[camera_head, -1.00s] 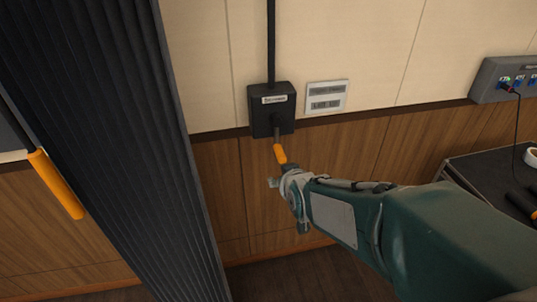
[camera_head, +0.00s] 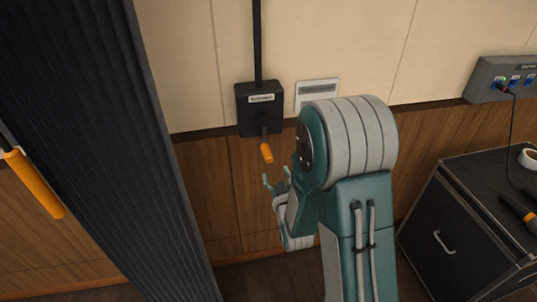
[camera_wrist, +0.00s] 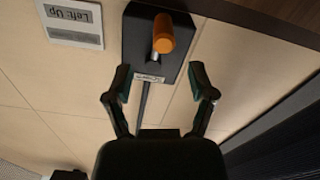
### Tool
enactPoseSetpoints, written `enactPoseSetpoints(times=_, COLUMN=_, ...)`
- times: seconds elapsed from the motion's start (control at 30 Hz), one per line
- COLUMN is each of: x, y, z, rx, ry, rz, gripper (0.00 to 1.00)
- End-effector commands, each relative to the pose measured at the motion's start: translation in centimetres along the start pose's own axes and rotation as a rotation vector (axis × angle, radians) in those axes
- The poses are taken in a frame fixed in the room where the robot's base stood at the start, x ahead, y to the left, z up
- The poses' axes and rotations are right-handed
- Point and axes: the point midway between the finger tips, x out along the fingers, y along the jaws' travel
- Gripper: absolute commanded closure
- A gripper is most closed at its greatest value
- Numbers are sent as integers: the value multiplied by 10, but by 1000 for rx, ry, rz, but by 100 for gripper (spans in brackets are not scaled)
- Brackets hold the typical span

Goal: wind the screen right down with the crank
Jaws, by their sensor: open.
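The crank is a black wall box (camera_head: 259,110) with a short dark arm and an orange handle (camera_head: 266,153) that hangs down from it. In the wrist view the orange handle (camera_wrist: 164,34) points toward the camera, in front of the box (camera_wrist: 137,62). My gripper (camera_head: 276,183) is below and slightly right of the handle in the head view. In the wrist view its fingers (camera_wrist: 160,80) are spread apart and empty, with the handle beyond their tips and not touched. The screen itself cannot be made out.
A dark ribbed curtain (camera_head: 110,150) hangs at the left, with another orange handle (camera_head: 34,184) beside it. A label (camera_head: 317,92) is right of the box; the wrist view shows "Left: Up" on it (camera_wrist: 72,22). A black case (camera_head: 450,240) stands at the right, below a socket panel (camera_head: 503,78).

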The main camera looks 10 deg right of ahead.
Motion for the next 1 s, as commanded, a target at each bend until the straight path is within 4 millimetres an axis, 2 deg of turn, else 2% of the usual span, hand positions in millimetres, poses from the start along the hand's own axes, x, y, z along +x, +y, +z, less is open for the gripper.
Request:
enactPoseSetpoints(times=0.2, x=41, y=-1, z=0, rx=0, ry=2, rz=-1, gripper=29)
enactPoseSetpoints(times=0.4, x=74, y=-1, z=0, rx=0, ry=1, rz=-1, gripper=29)
enactPoseSetpoints(times=0.6, x=90, y=0, z=0, rx=1, ry=0, rz=-1, gripper=29)
enactPoseSetpoints(times=0.87, x=91, y=-1, z=-1, rx=0, ry=-1, rz=-2, gripper=29)
enactPoseSetpoints(times=0.97, x=91, y=-1, z=-1, rx=0, ry=-1, rz=-1, gripper=69)
enactPoseSetpoints(times=1.0, x=91, y=-1, z=-1, rx=0, ry=-1, rz=-1, gripper=86)
